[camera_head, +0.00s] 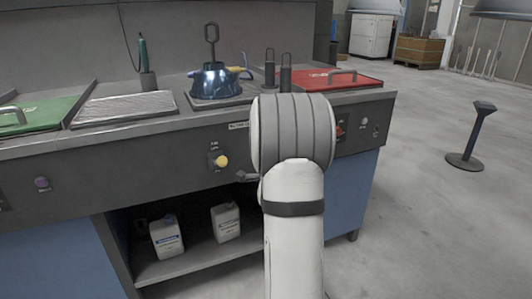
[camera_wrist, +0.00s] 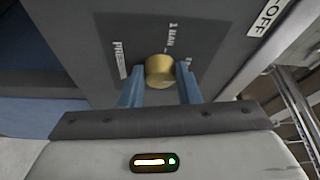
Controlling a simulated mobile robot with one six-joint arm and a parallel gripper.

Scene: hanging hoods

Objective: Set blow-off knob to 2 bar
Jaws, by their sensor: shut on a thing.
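The brass-coloured blow-off knob (camera_wrist: 160,70) sits on the dark front panel in the wrist view. A white label (camera_wrist: 270,16) ending in "-OFF" shows at the upper right. In the head view my arm hides the knob and most of the gripper.
A yellow knob (camera_head: 221,161) and a purple knob (camera_head: 41,183) sit left of my arm, a red one (camera_head: 339,130) right. Jugs (camera_head: 226,222) stand on the shelf below. Floor at right is open around a black stand (camera_head: 465,161).

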